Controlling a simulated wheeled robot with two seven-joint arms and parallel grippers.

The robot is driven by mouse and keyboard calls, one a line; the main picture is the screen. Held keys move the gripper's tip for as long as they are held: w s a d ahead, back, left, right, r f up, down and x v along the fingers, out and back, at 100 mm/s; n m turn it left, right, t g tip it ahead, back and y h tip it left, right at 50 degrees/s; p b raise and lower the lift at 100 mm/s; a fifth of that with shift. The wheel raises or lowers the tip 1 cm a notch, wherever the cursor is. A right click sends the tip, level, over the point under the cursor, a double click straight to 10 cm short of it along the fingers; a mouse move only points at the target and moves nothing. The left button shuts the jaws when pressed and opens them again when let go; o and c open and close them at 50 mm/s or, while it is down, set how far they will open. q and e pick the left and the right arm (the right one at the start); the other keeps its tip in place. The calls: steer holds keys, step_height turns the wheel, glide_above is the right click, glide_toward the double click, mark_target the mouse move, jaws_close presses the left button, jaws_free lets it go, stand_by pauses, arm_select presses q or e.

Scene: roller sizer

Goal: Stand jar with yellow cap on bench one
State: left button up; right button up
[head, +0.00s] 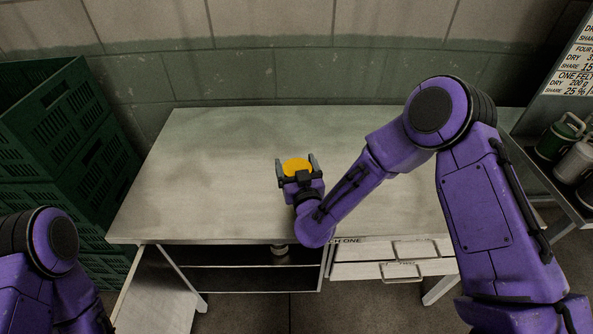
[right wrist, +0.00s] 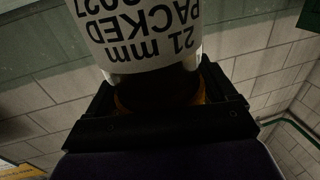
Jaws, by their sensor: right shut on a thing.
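A jar with a yellow cap (head: 297,166) is between the fingers of my right gripper (head: 297,172), over the middle of bench one (head: 215,175). The gripper is shut on it. In the right wrist view, the jar (right wrist: 140,35) is clear with a white label, whose print "21 mm PACKED" reads upside down. The fingers close around its cap end. In the head view the jar's body is hidden below the cap and gripper, so I cannot tell whether its base touches the bench top. My left arm shows at the lower left; its gripper is out of view.
The bench top is otherwise bare. Dark green crates (head: 60,140) are stacked to the left. Drawers (head: 385,260) are under the bench's front right. A small grey thing (head: 280,249) shows below the front edge. A side shelf (head: 552,182) with canisters (head: 560,138) stands right.

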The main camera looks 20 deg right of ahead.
step_height(320, 180, down, 3)
steer(key=shift+d+f+p, duration=0.1)
steer(key=shift+p, duration=0.65)
steer(key=shift+w+f, duration=0.1)
steer(key=shift+f, duration=0.05)
steer(key=shift+f+b, duration=0.15)
steer(key=shift+b, duration=0.15)
steer(key=shift+s+f+b, duration=0.4)
steer(key=shift+s+b, duration=0.05)
steer(key=o, duration=1.1)
steer(key=shift+s+f, duration=0.1)
steer(key=shift+f, duration=0.05)
steer(key=shift+r+p, duration=0.35)
steer(key=shift+p, duration=0.05)
steer(key=shift+r, duration=0.25)
steer(key=shift+s+a+f+b, duration=0.2)
steer(key=shift+s+f+b, duration=0.4)
steer(key=shift+s, duration=0.25)
arm_select(q)
step_height(320, 180, down, 3)
steer(key=b, duration=0.3)
arm_select(e)
steer(key=s, duration=0.3)
steer(key=s+r, duration=0.1)
steer(key=s, duration=0.5)
steer(key=shift+s+a+r, duration=0.15)
steer(key=shift+a+r, duration=0.1)
steer(key=shift+a, duration=0.05)
